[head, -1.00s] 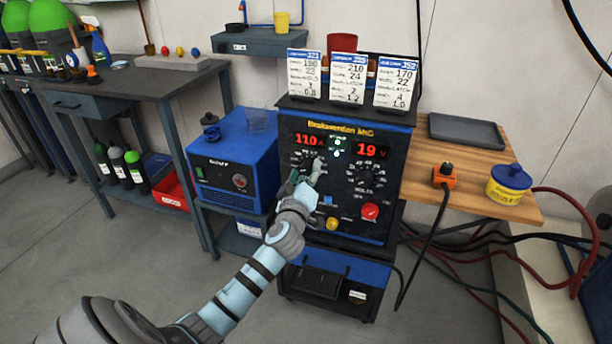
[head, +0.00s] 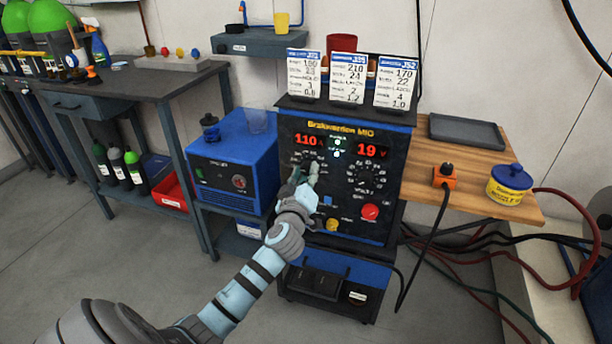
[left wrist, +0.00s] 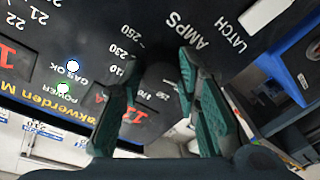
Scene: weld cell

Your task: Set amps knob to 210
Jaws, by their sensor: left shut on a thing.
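The welder (head: 345,140) has a dark front panel with two dials. Its red amps display (head: 309,140) reads 110 A, and the volts display (head: 371,150) reads 19 V. My left gripper (head: 306,172) is at the left dial, shut on the dark amps knob (left wrist: 155,85), which the fingers mostly hide in the head view. In the left wrist view the green-padded fingers (left wrist: 165,105) stand on either side of the knob, near the AMPS lettering and printed numbers. The knob's pointer is not clear. My right gripper is not in view.
The volts knob (head: 367,176) is right of my gripper, with a red knob (head: 370,212) below it. Three setting cards (head: 347,80) stand on top of the welder. A blue box (head: 235,160) stands close on the left, and a wooden side shelf (head: 465,180) on the right.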

